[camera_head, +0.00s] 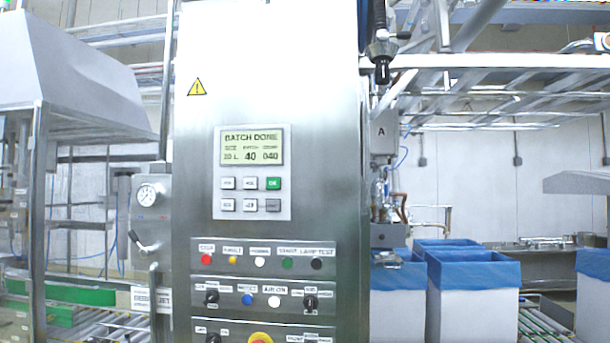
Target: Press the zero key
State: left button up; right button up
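A grey control panel (218,170) is set in the tall steel cabinet, facing me. Its lit display (252,148) reads "BATCH DONE" above a line that looks like "20 L 40 040". Below it are two rows of three keys. The top right key (273,183) is green; the top left and top middle keys are pale. The bottom left key (228,205) and bottom middle key (250,205) are pale, and the bottom right key (272,205) is greyer. The labels are too small to tell surely which is the zero key. Neither gripper is in view.
Below the panel, the steel cabinet (330,180) carries rows of coloured buttons and knobs, with a yellow-and-red button (260,338) at the bottom. A gauge (147,195) is to its left. Blue-lined boxes (462,300) stand at right. Nothing blocks the panel.

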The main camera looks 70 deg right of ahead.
aim_at(227, 204)
jog(key=z, duration=1.9)
